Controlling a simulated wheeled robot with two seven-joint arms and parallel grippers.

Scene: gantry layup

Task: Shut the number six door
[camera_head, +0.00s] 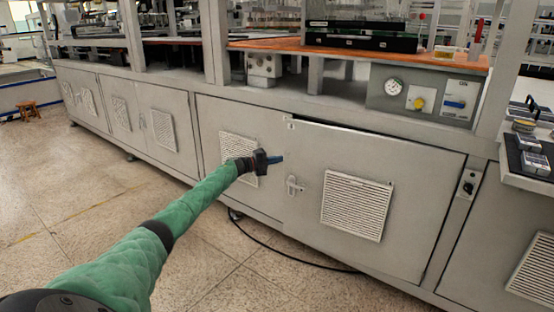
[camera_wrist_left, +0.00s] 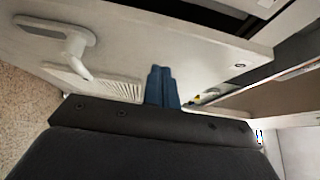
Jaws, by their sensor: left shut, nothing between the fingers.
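A grey cabinet door (camera_head: 320,165) with a louvred vent and a latch handle (camera_head: 294,186) on its left side stands slightly ajar, its top edge out from the frame. I cannot read a number on it. The door (camera_wrist_left: 200,50) also fills the upper part of the left wrist view, with its handle (camera_wrist_left: 62,38) at upper left. My left gripper (camera_head: 280,159) is shut and empty, just left of the door's free edge and above the handle. Its blue fingertips (camera_wrist_left: 161,86) appear close to the door; contact cannot be told. My right gripper is not in view.
A closed panel with a vent (camera_head: 230,150) is left of the door. A narrow post with a black lock (camera_head: 468,186) is on the right. A control panel (camera_head: 420,94) sits above. A black cable (camera_head: 270,245) lies on the floor below.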

